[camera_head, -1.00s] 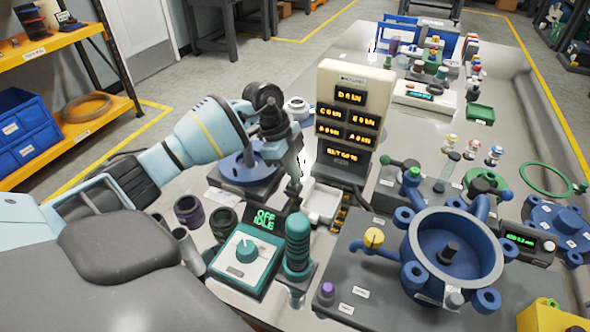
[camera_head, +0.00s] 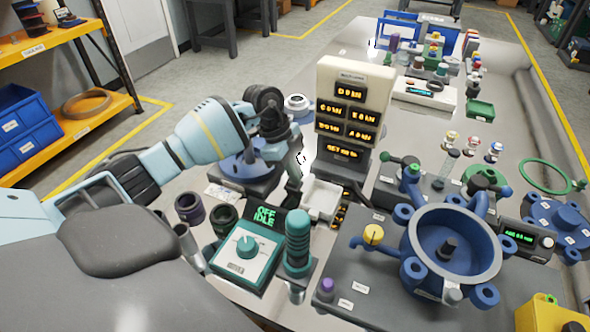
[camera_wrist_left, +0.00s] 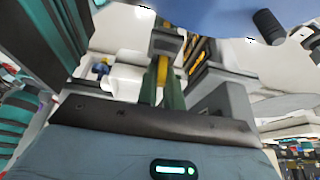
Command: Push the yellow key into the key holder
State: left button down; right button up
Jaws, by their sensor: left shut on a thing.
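My left gripper (camera_head: 293,196) points down beside the white tray at the foot of the display tower. In the left wrist view its fingers (camera_wrist_left: 163,88) are shut on a narrow yellow piece, the yellow key (camera_wrist_left: 163,68). A grey block with a slot-like front (camera_wrist_left: 166,42) lies just beyond the fingertips; it looks like the key holder, but I cannot tell how far the key is in it. In the head view the key is hidden by the gripper. My right gripper is not in view.
The display tower (camera_head: 350,110) stands close to the right of the gripper. The white tray (camera_head: 321,200) is beside it. A teal control box (camera_head: 244,255) and a teal ribbed handle (camera_head: 298,243) stand in front. A blue round vessel (camera_head: 451,250) is at the right.

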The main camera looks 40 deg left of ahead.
pick_arm(q)
jog(key=shift+f, duration=0.15)
jog(key=c, duration=1.5)
grip_release()
jog(key=shift+f, duration=0.1)
jog(key=shift+o, duration=0.2)
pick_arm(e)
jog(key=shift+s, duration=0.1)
pick_arm(q)
jog(key=shift+r, duration=0.25)
